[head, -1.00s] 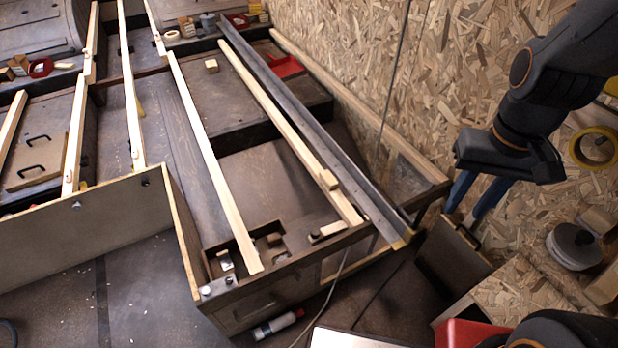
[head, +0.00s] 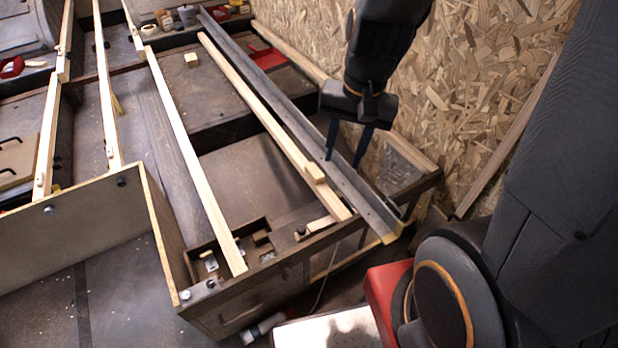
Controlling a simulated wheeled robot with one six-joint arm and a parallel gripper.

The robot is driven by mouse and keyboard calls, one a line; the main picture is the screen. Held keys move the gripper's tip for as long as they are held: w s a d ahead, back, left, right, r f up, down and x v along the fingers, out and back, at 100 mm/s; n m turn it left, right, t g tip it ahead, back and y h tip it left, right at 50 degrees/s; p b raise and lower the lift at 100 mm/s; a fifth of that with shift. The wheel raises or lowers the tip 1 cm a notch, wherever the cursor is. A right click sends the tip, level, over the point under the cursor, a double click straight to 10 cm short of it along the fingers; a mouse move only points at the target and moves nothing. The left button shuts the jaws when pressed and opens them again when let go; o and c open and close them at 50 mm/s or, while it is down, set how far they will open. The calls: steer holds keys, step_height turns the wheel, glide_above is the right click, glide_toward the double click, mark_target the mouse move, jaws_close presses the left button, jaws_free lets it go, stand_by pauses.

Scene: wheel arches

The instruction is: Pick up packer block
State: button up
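Two small pale wooden blocks could be the packer block; I cannot tell which. One block (head: 315,172) sits at the near part of a long pale batten (head: 268,120). The other block (head: 192,60) lies on the dark panel at the upper middle. My gripper (head: 343,160) points down with its two blue fingers apart and nothing between them. In the picture it is just right of the block on the batten, over the grey metal rail (head: 290,110). Its height above the rail is hard to judge.
A chipboard wall (head: 490,80) rises on the right. Several long battens run along the dark framework. A red tray (head: 268,59), tape rolls and small items lie at the back. A red box (head: 385,290) stands at the near right.

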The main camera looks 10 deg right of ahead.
steer(key=w+f+m+t+y+b, duration=0.1)
steer(key=w+f+m+t+b, duration=0.1)
steer(key=w+f+m+b, duration=1.1)
steer(key=m+t+b, duration=0.1)
steer(key=m+b, duration=0.7)
steer(key=m, duration=0.6)
glide_toward(317, 173)
steer(key=shift+w+a+f+t+h, duration=0.15)
steer(key=shift+w+a+f+h, duration=0.1)
steer(key=shift+f, duration=0.2)
steer(key=shift+w+a+f+t+h, duration=0.15)
steer(key=shift+w+a+f, duration=0.05)
steer(key=shift+f, duration=0.3)
steer(key=shift+b+x, duration=2.75)
steer(key=shift+x, duration=0.65)
steer(key=shift+s, duration=0.15)
steer(key=c, duration=0.7)
